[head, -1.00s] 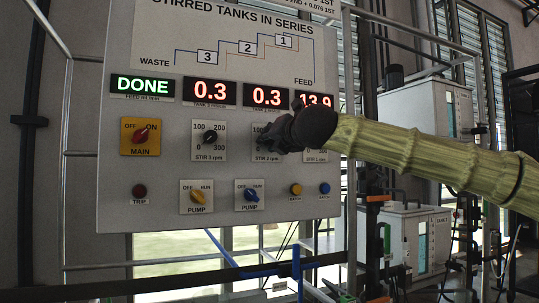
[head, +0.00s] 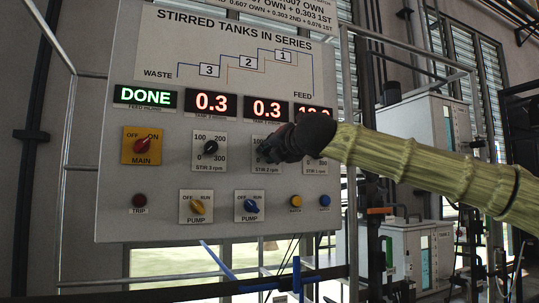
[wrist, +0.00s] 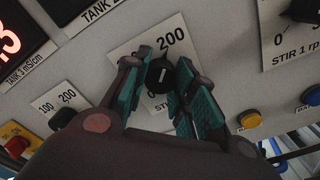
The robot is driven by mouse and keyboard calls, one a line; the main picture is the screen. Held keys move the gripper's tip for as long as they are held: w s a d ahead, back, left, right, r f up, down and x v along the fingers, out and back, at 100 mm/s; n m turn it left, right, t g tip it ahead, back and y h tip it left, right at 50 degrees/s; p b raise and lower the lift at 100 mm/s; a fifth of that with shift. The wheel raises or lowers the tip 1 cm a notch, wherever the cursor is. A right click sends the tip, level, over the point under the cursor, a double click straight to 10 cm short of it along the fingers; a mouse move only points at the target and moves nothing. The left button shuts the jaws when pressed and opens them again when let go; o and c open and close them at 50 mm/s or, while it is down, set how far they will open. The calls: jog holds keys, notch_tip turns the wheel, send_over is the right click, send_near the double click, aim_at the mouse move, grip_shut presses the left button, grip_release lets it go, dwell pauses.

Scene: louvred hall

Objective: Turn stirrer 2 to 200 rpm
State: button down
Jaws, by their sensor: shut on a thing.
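The stirrer 2 knob is black on a white dial plate (head: 258,169), marked "STIR 2 rpm", in the middle of the panel. In the head view my gripper (head: 266,150) covers most of that knob. In the wrist view the stirrer 2 knob (wrist: 159,74) shows between the two teal-padded fingers of my gripper (wrist: 163,82), which is shut on its sides. The other dial marks are largely hidden by the fingers.
The stirrer 3 knob (head: 210,147) is left of my gripper. The stirrer 1 plate (head: 316,168) is right, partly behind my arm. Below are two pump switches (head: 197,207) (head: 251,206) and yellow and blue buttons (head: 296,200) (head: 325,200). The red main switch (head: 143,146) is far left.

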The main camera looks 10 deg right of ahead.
jog(key=c, duration=1.1)
grip_release()
jog(key=s+d+b, duration=0.1)
jog(key=s+b, duration=0.1)
jog(key=s, duration=0.4)
jog(key=shift+s+d+b, duration=0.15)
jog(key=shift+s+b, duration=0.25)
jog(key=s+d, duration=0.2)
jog(key=s, duration=0.9)
jog(key=shift+s+d, duration=0.2)
jog(key=shift+s, duration=0.2)
jog(key=shift+f, duration=0.1)
